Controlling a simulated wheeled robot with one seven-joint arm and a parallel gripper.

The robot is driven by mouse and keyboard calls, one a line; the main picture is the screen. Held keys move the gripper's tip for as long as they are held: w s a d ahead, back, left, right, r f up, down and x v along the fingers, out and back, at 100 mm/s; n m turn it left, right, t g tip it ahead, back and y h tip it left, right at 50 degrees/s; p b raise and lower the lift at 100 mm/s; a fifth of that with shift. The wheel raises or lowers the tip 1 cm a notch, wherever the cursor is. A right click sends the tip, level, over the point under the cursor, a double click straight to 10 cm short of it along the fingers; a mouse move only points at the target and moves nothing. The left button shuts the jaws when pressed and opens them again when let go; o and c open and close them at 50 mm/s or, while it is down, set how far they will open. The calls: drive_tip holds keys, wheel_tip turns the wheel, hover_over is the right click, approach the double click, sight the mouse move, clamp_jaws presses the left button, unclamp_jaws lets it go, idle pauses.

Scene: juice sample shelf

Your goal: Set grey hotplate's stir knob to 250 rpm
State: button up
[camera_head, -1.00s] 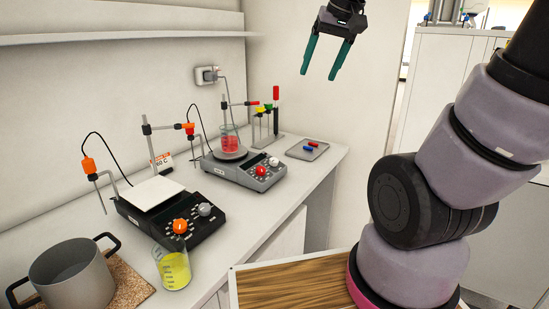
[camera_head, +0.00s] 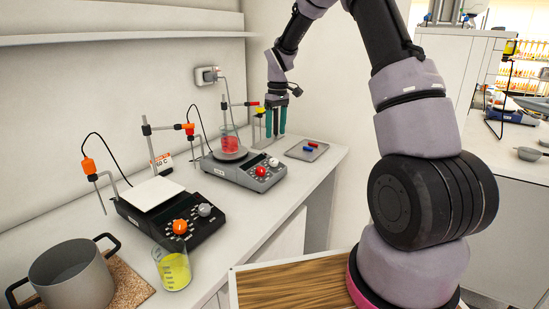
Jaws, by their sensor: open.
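The grey hotplate (camera_head: 228,172) stands on the counter toward the back, with a beaker of red liquid (camera_head: 230,143) on its round plate. Its front panel carries a red knob (camera_head: 261,171) and a white knob (camera_head: 274,162). Their labels and pointer settings are too small to read, so I cannot tell which one is the stir knob. My gripper (camera_head: 275,124) is open and empty, with its green fingers pointing down. In the picture it is above and behind the knobs, in front of the stand of coloured tools, and apart from the hotplate.
A black hotplate (camera_head: 190,237) with orange and grey knobs stands nearer. A beaker of yellow liquid (camera_head: 175,271) and a grey pot (camera_head: 72,276) are in front. A small tray (camera_head: 307,150) with red and blue pieces lies right of the grey hotplate. Stand rods rise behind both hotplates.

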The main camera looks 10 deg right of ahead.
sight(274, 160)
drive_tip(key=f, duration=1)
drive_tip(key=shift+s+a+f, duration=0.2)
drive_tip(key=shift+a+f, duration=0.1)
drive_tip(key=shift+f, duration=0.1)
clamp_jaws()
